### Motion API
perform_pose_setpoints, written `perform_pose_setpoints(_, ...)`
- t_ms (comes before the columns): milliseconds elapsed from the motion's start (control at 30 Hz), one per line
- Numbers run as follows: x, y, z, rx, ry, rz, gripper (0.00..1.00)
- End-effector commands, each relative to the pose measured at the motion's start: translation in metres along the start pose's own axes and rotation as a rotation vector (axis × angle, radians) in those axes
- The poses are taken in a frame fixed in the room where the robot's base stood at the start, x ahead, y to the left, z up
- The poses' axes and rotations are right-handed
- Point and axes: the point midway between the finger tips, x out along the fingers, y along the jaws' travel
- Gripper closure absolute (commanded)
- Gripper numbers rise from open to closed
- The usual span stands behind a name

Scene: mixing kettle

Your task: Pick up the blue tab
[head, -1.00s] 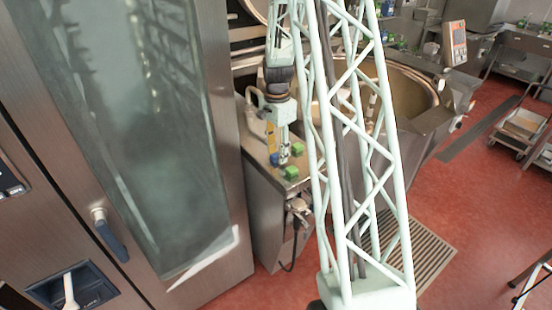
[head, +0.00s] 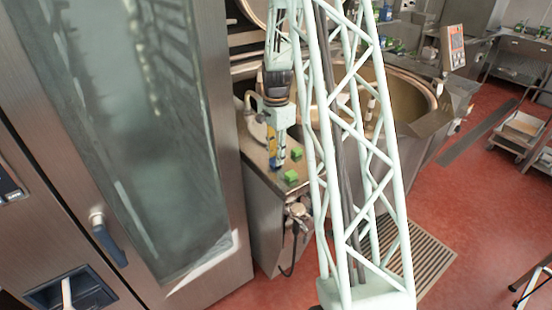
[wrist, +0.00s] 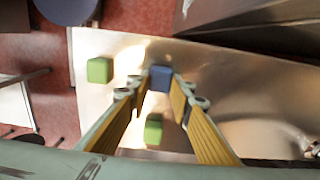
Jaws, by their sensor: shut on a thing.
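The blue tab (wrist: 161,77) is a small block between my two fingertips in the wrist view. My gripper (wrist: 160,84) is shut on it, with one finger on each side. In the head view my gripper (head: 275,164) is low over the steel counter (head: 261,158) at the front of the kettle, and the blue tab is mostly hidden at its tips. I cannot tell whether the tab still touches the counter.
Two green blocks (wrist: 100,70) (wrist: 153,131) are close by, one beyond the left finger and one between the fingers' lower parts in the wrist view. The large kettle (head: 402,98) is to the right. A tall steel cabinet (head: 150,120) stands to the left.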

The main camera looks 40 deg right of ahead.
Motion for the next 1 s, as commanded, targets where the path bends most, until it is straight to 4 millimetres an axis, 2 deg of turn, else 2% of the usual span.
perform_pose_setpoints(533, -0.034, 0.0, 0.0, 0.0, 0.001, -0.001, 0.9)
perform_pose_setpoints(767, -0.034, 0.021, 0.008, 0.0, 0.0, 0.0, 0.9)
perform_pose_setpoints(1000, -0.038, 0.054, 0.02, 0.0, 0.0, 0.0, 0.9)
